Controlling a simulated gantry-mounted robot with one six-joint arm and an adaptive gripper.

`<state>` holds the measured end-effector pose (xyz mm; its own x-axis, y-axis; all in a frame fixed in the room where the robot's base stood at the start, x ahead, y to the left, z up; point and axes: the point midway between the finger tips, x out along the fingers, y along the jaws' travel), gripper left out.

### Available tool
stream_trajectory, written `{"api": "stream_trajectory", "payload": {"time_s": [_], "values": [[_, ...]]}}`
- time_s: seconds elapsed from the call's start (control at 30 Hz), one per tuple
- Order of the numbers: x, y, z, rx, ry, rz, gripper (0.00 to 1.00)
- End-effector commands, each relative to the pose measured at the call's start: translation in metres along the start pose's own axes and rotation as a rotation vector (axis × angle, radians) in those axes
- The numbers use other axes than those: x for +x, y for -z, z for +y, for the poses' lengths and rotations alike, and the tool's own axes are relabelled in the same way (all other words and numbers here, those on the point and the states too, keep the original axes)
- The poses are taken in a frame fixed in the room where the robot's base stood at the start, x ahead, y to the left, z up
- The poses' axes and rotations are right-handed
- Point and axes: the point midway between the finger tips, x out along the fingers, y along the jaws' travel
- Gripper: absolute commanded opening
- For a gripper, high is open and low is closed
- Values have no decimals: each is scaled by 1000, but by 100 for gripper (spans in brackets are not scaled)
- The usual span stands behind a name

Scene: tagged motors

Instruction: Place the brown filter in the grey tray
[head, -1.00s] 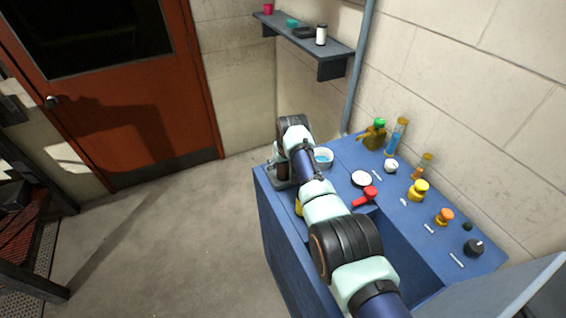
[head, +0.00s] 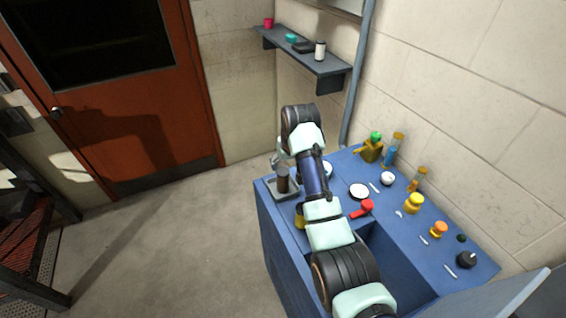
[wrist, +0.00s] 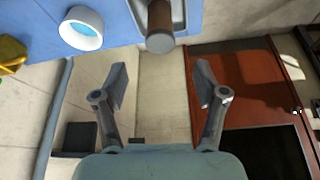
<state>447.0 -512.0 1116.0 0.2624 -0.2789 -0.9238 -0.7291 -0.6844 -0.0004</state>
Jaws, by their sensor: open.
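The brown filter (head: 282,182) is a dark brown cylinder with a greyish top. It stands upright in the grey tray (head: 291,194) at the blue bench's far left corner. In the wrist view the filter (wrist: 159,19) shows at the top centre, with the tray's grey rim (wrist: 137,12) around it. My gripper (wrist: 161,78) is open and empty. The filter lies beyond the fingertips, with a gap and nothing between the fingers. In the head view my gripper (head: 281,158) is partly hidden by my arm, above the tray.
A white bowl with a blue inside (wrist: 80,30) stands beside the tray. A yellow item (head: 299,215), a white round dish (head: 359,191), a red part (head: 361,208) and several bottles and knobs stand on the bench (head: 400,240). A wall shelf (head: 308,58) is behind.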

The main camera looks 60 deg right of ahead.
Motion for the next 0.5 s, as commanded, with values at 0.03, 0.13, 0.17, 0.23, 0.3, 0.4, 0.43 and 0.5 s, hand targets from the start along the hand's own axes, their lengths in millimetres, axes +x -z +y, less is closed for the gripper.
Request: {"api": "stream_trajectory", "payload": {"time_s": [0.03, 0.13, 0.17, 0.23, 0.3, 0.4, 0.43, 0.5], "values": [[0, 0, 0, 0, 0, 0, 72], [0, 0, 0, 0, 0, 0, 72], [0, 0, 0, 0, 0, 0, 72], [0, 0, 0, 0, 0, 0, 72], [1, 0, 0, 0, 0, 0, 72], [1, -1, -5, -7, 3, 4, 72], [2, -2, -12, -16, 6, 11, 72], [5, -9, -44, -58, 24, 46, 72]]}}
